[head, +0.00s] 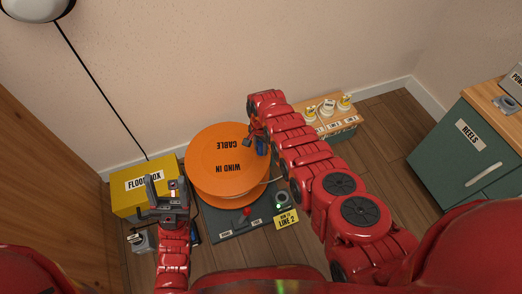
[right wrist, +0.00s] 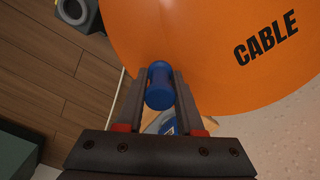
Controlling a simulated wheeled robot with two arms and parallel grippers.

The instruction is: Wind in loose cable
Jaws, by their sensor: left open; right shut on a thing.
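The orange cable reel (head: 215,180) lies flat on a dark base (head: 235,226), with "WIND IN CABLE" printed on its top; it also fills much of the right wrist view (right wrist: 210,50). A blue crank knob (right wrist: 160,85) stands near the reel's rim, and my right gripper (right wrist: 160,92) is shut on it. In the head view my right gripper (head: 258,142) reaches over the reel's right side. A pale cable (head: 262,183) leaves the reel toward the right. My left gripper (head: 165,186) is open and empty in front of the yellow box, left of the reel.
A yellow "FLOOD BOX" (head: 130,203) stands at the left. A red lever (head: 247,211) and a yellow "LINE 2" tag (head: 287,219) sit at the base's front. A wood-topped unit (head: 350,120) stands behind right; a green "REELS" cabinet (head: 455,150) is far right.

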